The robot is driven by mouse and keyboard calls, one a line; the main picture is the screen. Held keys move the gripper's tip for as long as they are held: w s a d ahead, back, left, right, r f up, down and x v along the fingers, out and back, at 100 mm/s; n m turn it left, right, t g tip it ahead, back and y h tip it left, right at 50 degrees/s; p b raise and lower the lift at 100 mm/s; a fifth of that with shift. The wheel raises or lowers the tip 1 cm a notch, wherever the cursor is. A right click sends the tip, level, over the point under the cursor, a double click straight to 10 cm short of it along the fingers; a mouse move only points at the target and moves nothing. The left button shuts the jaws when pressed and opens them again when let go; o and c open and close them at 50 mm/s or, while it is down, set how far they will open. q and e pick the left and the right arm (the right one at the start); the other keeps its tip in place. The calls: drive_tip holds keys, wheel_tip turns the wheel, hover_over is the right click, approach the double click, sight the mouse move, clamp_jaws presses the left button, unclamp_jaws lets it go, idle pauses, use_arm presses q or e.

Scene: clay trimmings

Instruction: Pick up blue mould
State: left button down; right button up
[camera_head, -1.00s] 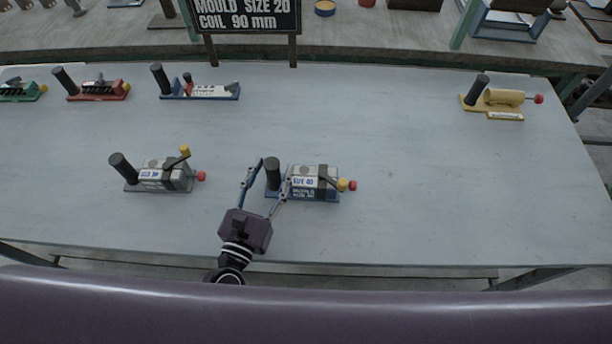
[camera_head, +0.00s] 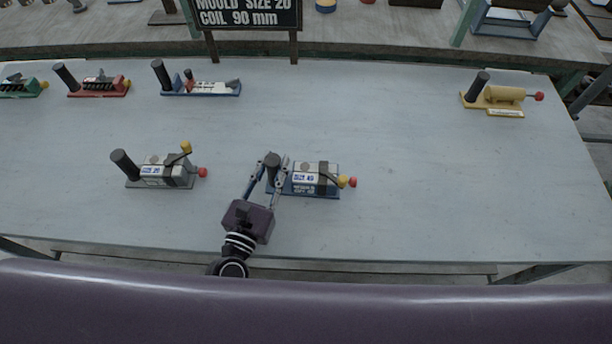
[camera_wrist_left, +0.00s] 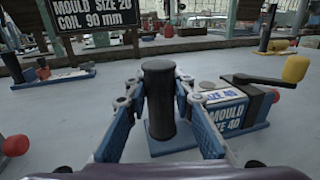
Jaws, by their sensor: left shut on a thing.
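In the left wrist view the handle (camera_wrist_left: 158,105) stands upright between the fingers, and the mould's label reads "MOULD SIZE 40" (camera_wrist_left: 232,112). The mould's base appears to rest on the table. My right gripper is not in view.
A grey mould (camera_head: 160,171) stands to the left. Another blue-based mould (camera_head: 207,88), a red one (camera_head: 97,86) and a green one (camera_head: 18,87) stand along the back left, and a yellow one (camera_head: 497,97) at back right. A sign (camera_head: 247,14) stands behind. The right table area is clear.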

use_arm(q)
drive_tip(key=shift+r, duration=0.2)
drive_tip(key=shift+r, duration=0.6)
wheel_tip(320, 180, up, 18)
drive_tip(key=p, duration=1.2)
drive_tip(key=shift+f+b, duration=8.5)
drive_tip(key=shift+f, duration=0.05)
drive_tip(key=shift+f+b, duration=0.9)
drive_tip(key=shift+f, duration=0.05)
drive_tip(key=shift+f, duration=0.3)
